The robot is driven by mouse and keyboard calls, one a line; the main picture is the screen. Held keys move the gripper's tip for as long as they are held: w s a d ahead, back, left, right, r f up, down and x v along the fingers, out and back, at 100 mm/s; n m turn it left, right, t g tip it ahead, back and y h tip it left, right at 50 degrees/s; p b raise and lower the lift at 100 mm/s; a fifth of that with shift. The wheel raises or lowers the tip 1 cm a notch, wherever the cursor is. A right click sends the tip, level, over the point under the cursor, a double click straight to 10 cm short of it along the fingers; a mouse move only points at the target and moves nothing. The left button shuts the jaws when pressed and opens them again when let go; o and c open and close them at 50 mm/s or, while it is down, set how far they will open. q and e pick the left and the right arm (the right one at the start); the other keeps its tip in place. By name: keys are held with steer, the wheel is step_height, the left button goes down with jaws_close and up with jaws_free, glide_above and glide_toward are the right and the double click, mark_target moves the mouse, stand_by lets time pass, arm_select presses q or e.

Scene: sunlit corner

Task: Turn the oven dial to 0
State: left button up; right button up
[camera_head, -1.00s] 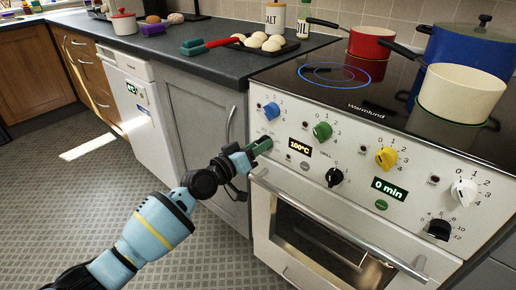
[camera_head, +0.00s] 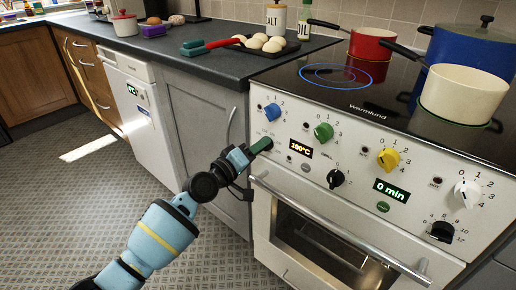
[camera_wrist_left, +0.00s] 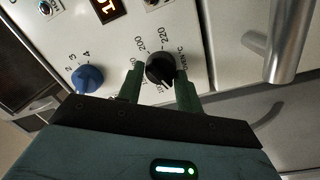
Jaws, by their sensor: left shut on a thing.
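The black oven dial (camera_wrist_left: 160,70) shows in the left wrist view, with a temperature scale printed around it. My left gripper (camera_head: 262,145) reaches the lower left of the stove's front panel. In the left wrist view its two green fingers (camera_wrist_left: 158,88) stand on either side of the dial, shut on it. In the head view the fingers hide the dial. The oven display (camera_head: 300,149) beside it reads 100°C. My right gripper is not in view.
Other knobs share the panel: blue (camera_head: 271,110), green (camera_head: 323,131), yellow (camera_head: 387,158), white (camera_head: 466,193) and black (camera_head: 335,178). The oven door handle (camera_head: 340,232) runs just below. Pots and a tray stand above. The floor at left is clear.

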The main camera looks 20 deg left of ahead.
arm_select(q)
steer(key=o, duration=1)
steer(key=shift+c, duration=0.2)
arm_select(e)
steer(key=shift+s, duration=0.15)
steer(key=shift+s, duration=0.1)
arm_select(q)
steer(key=shift+s+a, duration=0.2)
steer(key=shift+s, duration=0.25)
steer(key=p+v, duration=0.1)
steer(key=v, duration=0.5)
steer(key=shift+s+a, duration=0.2)
steer(key=shift+s, duration=0.2)
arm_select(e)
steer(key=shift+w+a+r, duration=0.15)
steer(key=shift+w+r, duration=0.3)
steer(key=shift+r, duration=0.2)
arm_select(q)
steer(key=shift+f, duration=0.1)
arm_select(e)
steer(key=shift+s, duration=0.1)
